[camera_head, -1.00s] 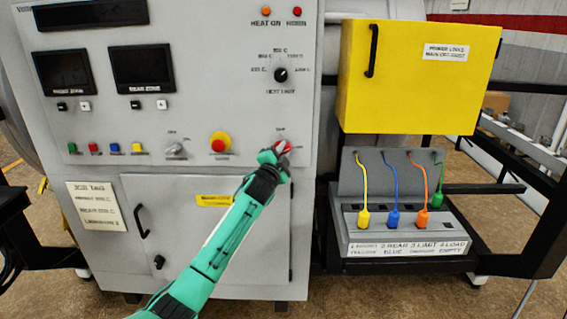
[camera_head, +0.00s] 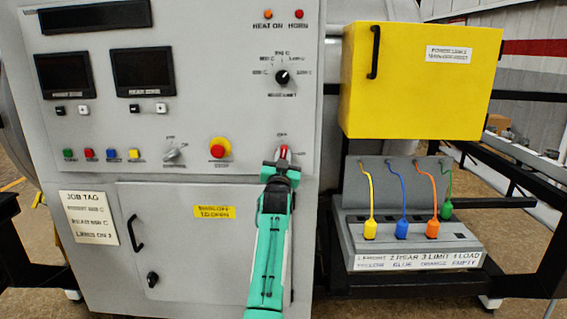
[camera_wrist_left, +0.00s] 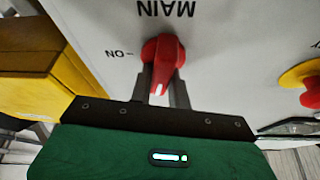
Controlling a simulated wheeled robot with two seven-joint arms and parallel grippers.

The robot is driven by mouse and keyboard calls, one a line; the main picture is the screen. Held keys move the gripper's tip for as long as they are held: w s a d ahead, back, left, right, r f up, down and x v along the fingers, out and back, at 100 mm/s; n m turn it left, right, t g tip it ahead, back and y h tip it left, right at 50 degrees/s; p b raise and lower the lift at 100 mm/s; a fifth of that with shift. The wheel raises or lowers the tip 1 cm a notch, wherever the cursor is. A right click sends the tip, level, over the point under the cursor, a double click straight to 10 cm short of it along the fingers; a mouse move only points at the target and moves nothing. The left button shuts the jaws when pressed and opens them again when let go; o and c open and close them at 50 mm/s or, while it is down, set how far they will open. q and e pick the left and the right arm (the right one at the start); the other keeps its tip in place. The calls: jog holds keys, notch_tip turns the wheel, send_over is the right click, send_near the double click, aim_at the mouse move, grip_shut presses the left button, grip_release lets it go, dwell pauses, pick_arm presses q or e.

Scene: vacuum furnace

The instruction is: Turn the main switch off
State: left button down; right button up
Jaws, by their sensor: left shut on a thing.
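The main switch (camera_head: 283,152) is a red rotary knob with a white mark, low on the right of the grey panel. In the left wrist view the knob (camera_wrist_left: 163,55) stands beside the upside-down word MAIN, with ON to its left. Its white-marked end points down there, away from MAIN and not at ON. In the head view it points up toward a small blurred label. My left gripper (camera_wrist_left: 162,88) has one finger on each side of the knob and is shut on it. The gripper also shows in the head view (camera_head: 282,163). My right gripper is out of view.
A red stop button with a yellow collar (camera_head: 219,148) and a grey selector (camera_head: 175,152) sit left of the switch. A yellow box (camera_head: 420,85) juts out to the right, above a rack (camera_head: 415,250) with coloured plugs. A cabinet door (camera_head: 185,250) lies below.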

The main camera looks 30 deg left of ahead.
pick_arm(q)
jog(key=shift+f+n+g+y+b, duration=0.1)
jog(key=shift+n+g+y+b, duration=0.4)
jog(key=shift+n, duration=1.1)
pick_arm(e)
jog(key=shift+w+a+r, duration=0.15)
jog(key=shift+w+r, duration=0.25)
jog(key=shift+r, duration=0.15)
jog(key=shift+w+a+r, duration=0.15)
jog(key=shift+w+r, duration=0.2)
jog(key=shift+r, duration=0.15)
pick_arm(q)
jog(key=shift+y, duration=0.3)
jog(key=c, duration=1.3)
grip_release()
jog(key=b+v, duration=0.1)
jog(key=v, duration=1.3)
jog(key=shift+a, duration=0.1)
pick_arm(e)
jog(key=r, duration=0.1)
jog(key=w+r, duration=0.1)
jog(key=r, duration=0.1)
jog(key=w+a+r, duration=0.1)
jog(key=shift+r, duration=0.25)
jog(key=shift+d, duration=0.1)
